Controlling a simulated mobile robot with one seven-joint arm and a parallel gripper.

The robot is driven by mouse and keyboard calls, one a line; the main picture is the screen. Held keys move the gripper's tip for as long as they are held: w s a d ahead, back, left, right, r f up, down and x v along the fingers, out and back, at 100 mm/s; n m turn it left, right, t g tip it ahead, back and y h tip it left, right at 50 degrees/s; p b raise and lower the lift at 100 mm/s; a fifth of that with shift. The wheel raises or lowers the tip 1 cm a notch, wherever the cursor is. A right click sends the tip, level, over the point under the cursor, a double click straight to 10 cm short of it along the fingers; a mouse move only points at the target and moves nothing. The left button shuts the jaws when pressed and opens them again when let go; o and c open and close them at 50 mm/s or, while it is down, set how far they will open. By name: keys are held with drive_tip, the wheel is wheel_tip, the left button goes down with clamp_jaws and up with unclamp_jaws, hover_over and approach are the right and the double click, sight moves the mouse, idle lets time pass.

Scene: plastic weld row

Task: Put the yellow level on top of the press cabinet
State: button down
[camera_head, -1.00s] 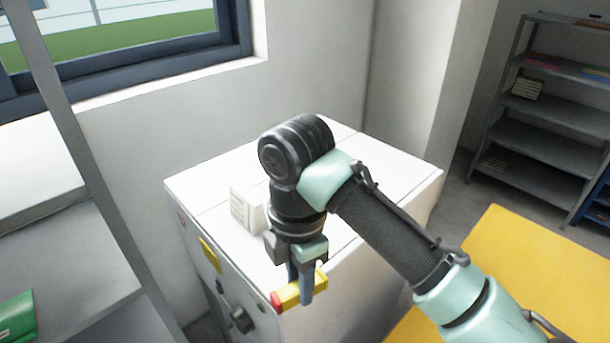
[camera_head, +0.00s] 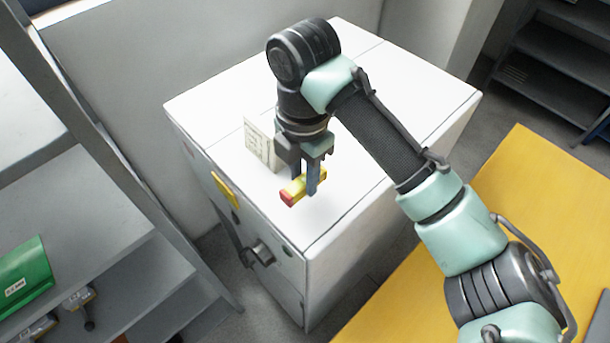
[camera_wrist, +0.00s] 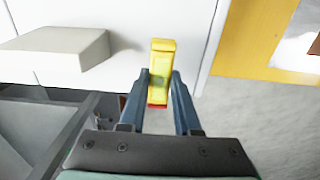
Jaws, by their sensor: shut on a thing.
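The yellow level (camera_head: 301,189) is a short yellow bar with a red end. My gripper (camera_head: 304,184) is shut on it, with one finger on each side. In the wrist view the level (camera_wrist: 161,70) sits between the fingertips of my gripper (camera_wrist: 160,85), its red end towards me. The press cabinet (camera_head: 225,92) is white with a broad flat top. In the head view the level appears over the front part of that top. Whether it touches the top or hangs just above it, I cannot tell.
A small cream block with markings (camera_head: 258,142) stands on the cabinet top, left of my gripper. A grey shelf with a green box (camera_head: 25,272) is at left. A yellow surface (camera_head: 540,190) lies at right. The back of the cabinet top is clear.

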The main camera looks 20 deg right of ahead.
sight(304, 180)
drive_tip(key=shift+f+p, duration=0.45)
drive_tip(key=shift+f, duration=1.45)
drive_tip(key=shift+f, duration=0.2)
drive_tip(key=c, duration=0.6)
unclamp_jaws()
drive_tip(key=shift+r, duration=0.1)
drive_tip(key=shift+r, duration=0.1)
wheel_tip(304, 180, up, 12)
drive_tip(key=shift+r+b, duration=0.1)
drive_tip(key=shift+b, duration=0.9)
